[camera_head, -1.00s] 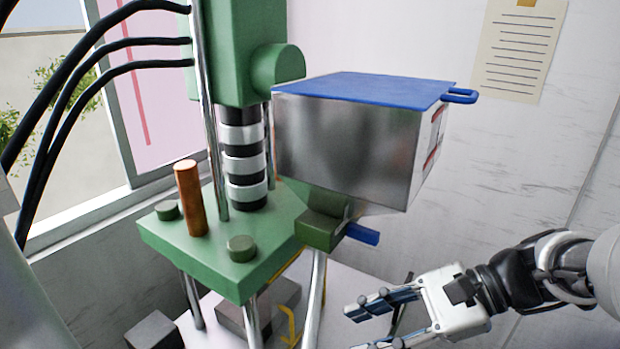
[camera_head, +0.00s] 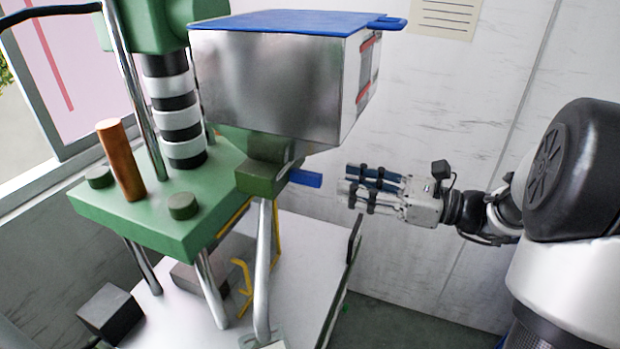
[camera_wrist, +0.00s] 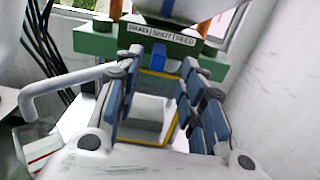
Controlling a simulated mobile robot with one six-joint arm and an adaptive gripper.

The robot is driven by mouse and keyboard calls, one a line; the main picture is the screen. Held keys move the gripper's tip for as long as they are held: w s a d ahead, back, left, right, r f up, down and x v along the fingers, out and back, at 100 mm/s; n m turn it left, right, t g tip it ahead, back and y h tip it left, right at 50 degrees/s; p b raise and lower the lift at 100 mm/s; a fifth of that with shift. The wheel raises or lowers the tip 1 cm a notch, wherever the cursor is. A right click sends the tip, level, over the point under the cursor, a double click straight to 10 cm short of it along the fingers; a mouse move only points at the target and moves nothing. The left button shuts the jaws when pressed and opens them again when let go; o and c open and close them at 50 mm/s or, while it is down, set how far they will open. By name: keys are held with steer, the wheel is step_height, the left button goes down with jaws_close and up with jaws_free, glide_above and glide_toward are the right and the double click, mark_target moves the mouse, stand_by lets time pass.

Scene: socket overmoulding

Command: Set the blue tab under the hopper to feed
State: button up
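The hopper (camera_head: 270,85) is a steel box with a blue lid, beside the green press. Under it, the blue tab (camera_head: 305,178) sticks out to the right from a green block (camera_head: 262,175). In the wrist view the blue tab (camera_wrist: 158,57) hangs below a label strip (camera_wrist: 162,38) that reads DRAIN, SHUT, FEED, at about the middle word, SHUT. My gripper (camera_head: 344,179) is just right of the tab, level with it and pointing at it, apart from it. In the wrist view its fingers are spread and empty, with the tab ahead between them.
The green press plate (camera_head: 150,225) with a copper-coloured rod (camera_head: 121,160) stands left of the hopper. A white table (camera_head: 290,260) lies below, with a dark box (camera_head: 110,313) at its left. A pale wall is behind my gripper.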

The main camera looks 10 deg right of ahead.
mark_target(321, 177)
steer(key=b+x, duration=0.1)
steer(key=x, duration=0.8)
steer(key=shift+w+a, duration=0.1)
steer(key=shift+c, duration=0.3)
jaws_close()
